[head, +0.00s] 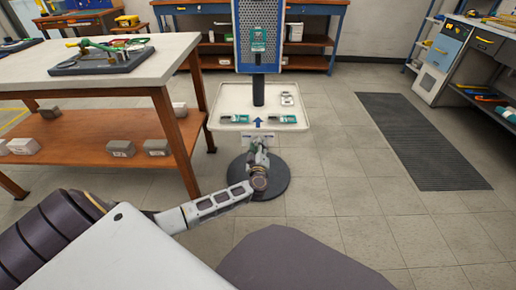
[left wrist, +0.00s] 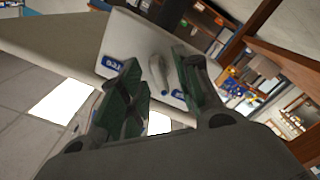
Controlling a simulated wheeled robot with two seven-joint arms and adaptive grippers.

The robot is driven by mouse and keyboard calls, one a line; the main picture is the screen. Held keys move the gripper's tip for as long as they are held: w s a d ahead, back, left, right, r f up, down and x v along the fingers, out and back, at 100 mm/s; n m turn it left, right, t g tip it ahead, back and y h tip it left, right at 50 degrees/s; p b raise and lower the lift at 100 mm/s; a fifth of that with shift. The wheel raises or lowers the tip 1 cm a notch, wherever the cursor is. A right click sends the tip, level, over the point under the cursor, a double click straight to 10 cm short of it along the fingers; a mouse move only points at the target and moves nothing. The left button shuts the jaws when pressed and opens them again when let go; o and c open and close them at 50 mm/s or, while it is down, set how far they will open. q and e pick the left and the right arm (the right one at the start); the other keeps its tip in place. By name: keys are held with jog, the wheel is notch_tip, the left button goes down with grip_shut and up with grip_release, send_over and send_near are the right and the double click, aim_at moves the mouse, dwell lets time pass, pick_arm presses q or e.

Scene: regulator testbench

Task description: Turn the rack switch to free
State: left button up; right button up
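In the left wrist view a pale grey switch handle (left wrist: 158,74) stands on a light panel (left wrist: 135,45), between two blue labels (left wrist: 114,64). The lettering is too small and tilted to read surely. My left gripper (left wrist: 156,66) is open, with its dark green-padded fingers on either side of the handle in the picture. Whether they touch it I cannot tell. In the head view my left gripper (head: 259,151) is at the front edge of the white tray (head: 228,103) on the stand. The switch is not visible there. My right gripper is not in view.
The tray holds green parts (head: 236,119) and a silver piece (head: 288,99); a blue perforated panel (head: 246,25) rises behind it. A workbench (head: 160,65) stands left. A dark mat (head: 415,140) lies right.

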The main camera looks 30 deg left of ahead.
pick_arm(q)
jog(key=shift+w+a, duration=0.2)
jog(key=shift+w, duration=0.15)
jog(key=shift+c, duration=0.3)
grip_shut()
